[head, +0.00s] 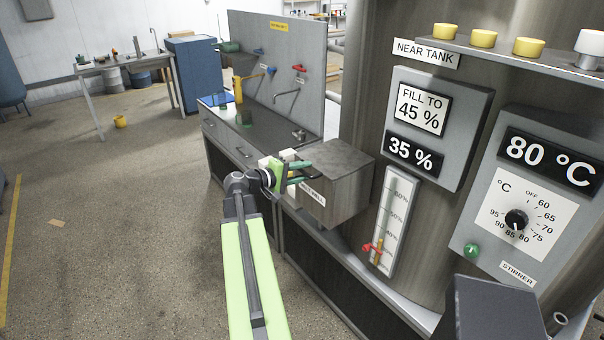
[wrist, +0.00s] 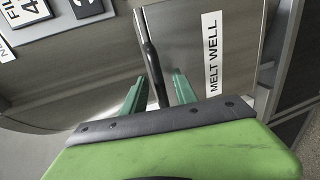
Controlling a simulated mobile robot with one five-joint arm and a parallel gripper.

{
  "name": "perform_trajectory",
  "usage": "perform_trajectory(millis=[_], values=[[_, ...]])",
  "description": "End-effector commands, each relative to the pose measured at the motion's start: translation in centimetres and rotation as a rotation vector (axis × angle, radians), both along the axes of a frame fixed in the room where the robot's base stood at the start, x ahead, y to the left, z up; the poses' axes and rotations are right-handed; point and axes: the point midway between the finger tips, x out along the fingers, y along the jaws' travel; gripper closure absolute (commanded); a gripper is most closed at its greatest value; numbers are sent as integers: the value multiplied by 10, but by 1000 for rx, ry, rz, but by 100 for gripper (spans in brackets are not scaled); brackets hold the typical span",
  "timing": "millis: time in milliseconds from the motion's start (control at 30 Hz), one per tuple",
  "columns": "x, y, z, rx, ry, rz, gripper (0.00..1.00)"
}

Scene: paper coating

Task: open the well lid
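The melt well is a grey metal box (head: 335,170) on the front ledge of the tank, labelled MELT WELL. Its top looks closed in the head view. In the wrist view its label (wrist: 213,70) lies right of a dark bar handle (wrist: 151,62). My gripper (head: 304,171) is at the box's left side, with green fingers pointing toward it. In the wrist view my gripper (wrist: 158,78) is open, one finger on each side of the handle's near end. I cannot tell whether either finger touches the handle.
The tank's control panel (head: 540,195) and level gauge (head: 393,225) stand close on the right. A sink bench (head: 240,135) with taps is behind. Small pale items (head: 283,158) lie beside my gripper, partly hidden. The floor at left is open.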

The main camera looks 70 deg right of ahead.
Motion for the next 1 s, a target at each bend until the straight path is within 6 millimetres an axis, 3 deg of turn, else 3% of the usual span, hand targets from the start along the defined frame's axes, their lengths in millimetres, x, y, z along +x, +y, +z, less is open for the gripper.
perform_trajectory(millis=[33,300,1000], values=[[0,0,0,0,0,0,66],[0,0,0,0,0,0,100],[1,1,0,1,-1,1,100]])
